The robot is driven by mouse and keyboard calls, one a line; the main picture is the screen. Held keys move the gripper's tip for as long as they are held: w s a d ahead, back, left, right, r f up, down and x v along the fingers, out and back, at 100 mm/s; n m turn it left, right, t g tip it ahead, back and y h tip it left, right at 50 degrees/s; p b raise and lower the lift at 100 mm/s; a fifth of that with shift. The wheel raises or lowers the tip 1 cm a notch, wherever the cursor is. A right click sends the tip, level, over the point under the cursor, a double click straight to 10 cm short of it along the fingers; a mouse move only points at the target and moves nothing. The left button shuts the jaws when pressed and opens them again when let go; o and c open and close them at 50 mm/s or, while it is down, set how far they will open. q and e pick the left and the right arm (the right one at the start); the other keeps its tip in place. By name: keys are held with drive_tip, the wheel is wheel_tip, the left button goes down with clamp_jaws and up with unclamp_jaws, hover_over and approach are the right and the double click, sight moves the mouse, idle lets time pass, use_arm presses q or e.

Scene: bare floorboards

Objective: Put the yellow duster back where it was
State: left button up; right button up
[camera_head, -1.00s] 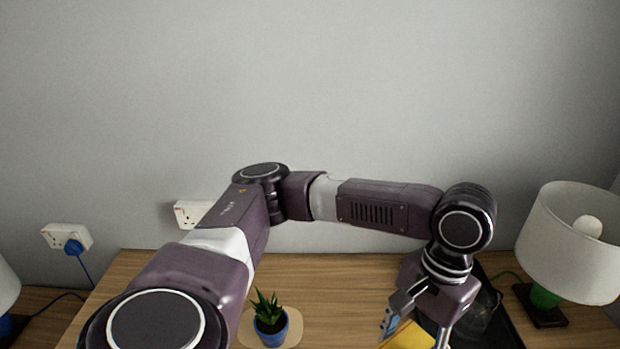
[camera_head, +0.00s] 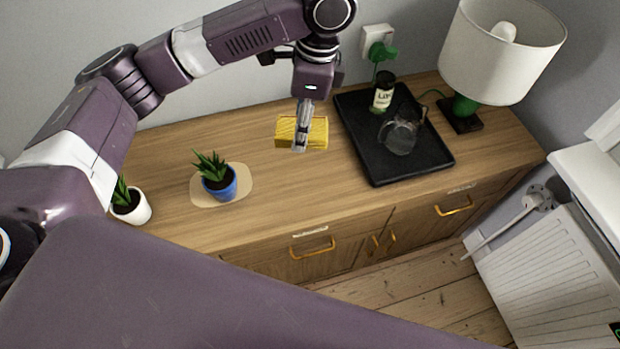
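The yellow duster (camera_head: 317,131) is a yellow block over the middle of the wooden cabinet top, left of the black tray. My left gripper (camera_head: 301,142) points down at it, with a finger across the duster's near face. It looks shut on the duster; the far finger is hidden behind it. I cannot tell whether the duster touches the wood or hangs just above it. My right gripper is not in view.
The black tray (camera_head: 376,163) holds a glass jug (camera_head: 401,137) and a labelled jar (camera_head: 383,95). A lamp (camera_head: 503,50) stands right of it. A blue-potted plant (camera_head: 219,186) sits on a beige mat (camera_head: 243,187); a white-potted plant (camera_head: 133,208) is further left.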

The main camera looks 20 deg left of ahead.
use_arm(q)
drive_tip(key=w+m, duration=0.1)
drive_tip(key=m, duration=0.1)
drive_tip(key=w+d+m, duration=0.1)
drive_tip(key=m, duration=0.1)
drive_tip(key=shift+w+f+t, duration=0.15)
drive_tip(key=shift+t, duration=0.15)
drive_tip(key=shift+w+f+m, duration=0.15)
drive_tip(key=shift+w+m, duration=0.05)
drive_tip(key=shift+m, duration=0.3)
hover_over(309, 179)
drive_tip(key=f, duration=1.4)
drive_tip(key=shift+s+d+f, duration=0.15)
drive_tip(key=shift+d, duration=0.05)
drive_tip(key=shift+f+p, duration=0.5)
drive_tip(key=shift+f, duration=2.25)
drive_tip(key=o, duration=1.1)
drive_tip(key=shift+f, duration=0.1)
wheel_tip(309, 179, up, 12)
drive_tip(key=d+b, duration=0.2)
